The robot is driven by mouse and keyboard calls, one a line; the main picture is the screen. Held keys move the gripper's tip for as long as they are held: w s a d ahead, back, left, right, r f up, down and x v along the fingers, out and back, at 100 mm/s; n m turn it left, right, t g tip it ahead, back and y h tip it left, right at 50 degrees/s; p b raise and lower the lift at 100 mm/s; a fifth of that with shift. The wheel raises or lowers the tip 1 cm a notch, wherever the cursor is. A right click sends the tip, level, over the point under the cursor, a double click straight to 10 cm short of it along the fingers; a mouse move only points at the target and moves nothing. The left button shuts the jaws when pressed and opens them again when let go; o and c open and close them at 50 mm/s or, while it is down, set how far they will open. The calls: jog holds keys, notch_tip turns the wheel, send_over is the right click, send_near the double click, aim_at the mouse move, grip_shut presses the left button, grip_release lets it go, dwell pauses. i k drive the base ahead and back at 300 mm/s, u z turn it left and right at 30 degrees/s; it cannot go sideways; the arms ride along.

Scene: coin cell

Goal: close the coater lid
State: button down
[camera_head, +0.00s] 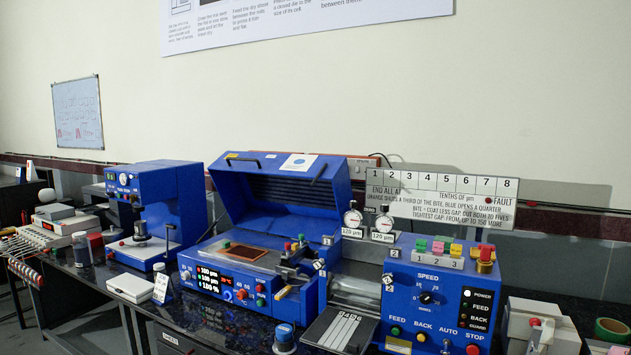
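The coater (222,287) is a blue machine in the middle of the bench, with a lit display on its front. Its blue lid (338,190) stands raised and tilted back at the rear, its dark ribbed inside facing forward. My gripper is not in view.
A blue press-like machine (180,205) stands close on the left. A blue roller machine (440,290) with a SPEED dial stands close on the right. A blue-capped jar (284,338) stands in front of the coater. Two dial gauges (353,218) and a numbered sign (440,200) are behind, right of the lid.

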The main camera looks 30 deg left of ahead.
aim_at(290, 195)
jog(key=u, duration=3.3)
jog(key=i, duration=1.9)
jog(key=z, duration=1.7)
